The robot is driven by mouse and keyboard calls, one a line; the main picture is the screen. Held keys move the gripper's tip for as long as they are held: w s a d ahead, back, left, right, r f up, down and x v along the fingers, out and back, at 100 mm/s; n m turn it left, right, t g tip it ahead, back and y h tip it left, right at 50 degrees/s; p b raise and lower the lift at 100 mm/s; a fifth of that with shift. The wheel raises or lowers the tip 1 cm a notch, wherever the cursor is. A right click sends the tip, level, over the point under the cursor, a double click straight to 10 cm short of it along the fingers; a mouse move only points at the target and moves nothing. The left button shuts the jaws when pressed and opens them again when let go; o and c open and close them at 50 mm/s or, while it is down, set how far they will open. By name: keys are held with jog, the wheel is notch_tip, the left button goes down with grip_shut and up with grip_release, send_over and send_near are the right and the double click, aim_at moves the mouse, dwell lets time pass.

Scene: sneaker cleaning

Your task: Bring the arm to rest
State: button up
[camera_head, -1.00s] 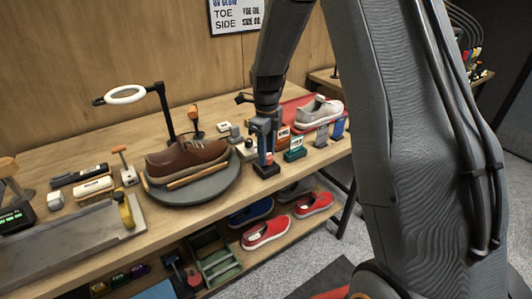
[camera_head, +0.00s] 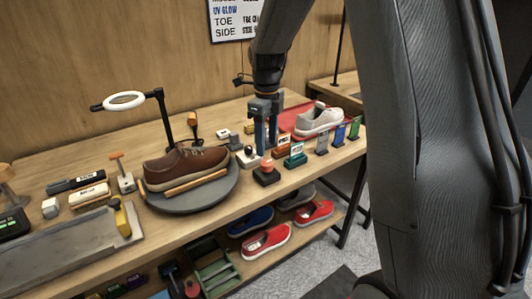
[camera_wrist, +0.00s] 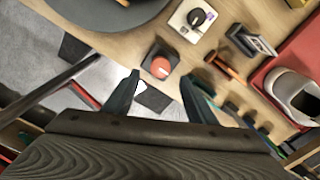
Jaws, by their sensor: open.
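My gripper (camera_head: 266,135) points down over the workbench, between the brown shoe and the light grey shoe. In the wrist view my gripper (camera_wrist: 165,90) has its two fingers well apart with nothing between them. A black block with a red-orange round top (camera_head: 266,171) stands just in front of the gripper in the head view. It also shows in the wrist view (camera_wrist: 160,67), beyond the fingertips and apart from them. The gripper's height above the bench is hard to tell.
A brown shoe (camera_head: 184,163) sits on a round grey turntable (camera_head: 205,199). A grey shoe (camera_head: 318,121) lies on a red mat (camera_head: 290,117). Several small coloured cards, one green (camera_head: 354,129), stand along the front. A ring lamp (camera_head: 124,101) rises at left. Red shoes (camera_head: 266,241) lie below.

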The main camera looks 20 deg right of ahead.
jog(key=shift+r, duration=0.35)
jog(key=shift+s, duration=0.25)
jog(key=s+f+n, duration=0.1)
jog(key=s+n, duration=1)
jog(key=n, duration=0.2)
jog(key=s+f+n+t, duration=0.1)
jog(key=s+f+n, duration=0.1)
jog(key=s+n, duration=1)
jog(key=shift+a+f+n, duration=0.2)
jog(key=shift+f+n, duration=0.05)
jog(key=shift+n, duration=0.75)
